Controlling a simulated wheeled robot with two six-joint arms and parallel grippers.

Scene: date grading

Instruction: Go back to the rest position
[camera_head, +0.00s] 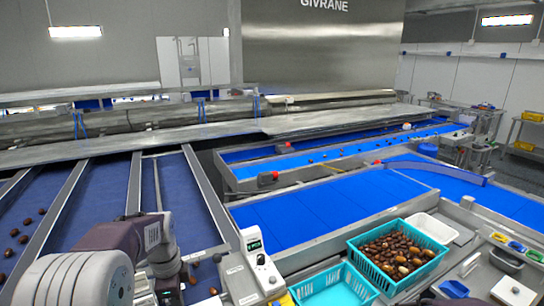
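My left arm (110,240) comes in from the lower left, over the sorting lanes. It bends down at a grey joint (158,243), and its lower end runs to the bottom edge of the picture. The fingers of my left gripper do not show. A teal crate (352,252) full of brown dates (392,250) stands at the lower right. A second teal crate (345,297) in front of it looks empty where visible.
A control box (251,250) with a small display stands right of my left arm. A blue belt (320,210) lies behind the crates. A white tray (432,229) and small coloured trays (516,246) are at right. Loose dates (24,239) lie in the left lane.

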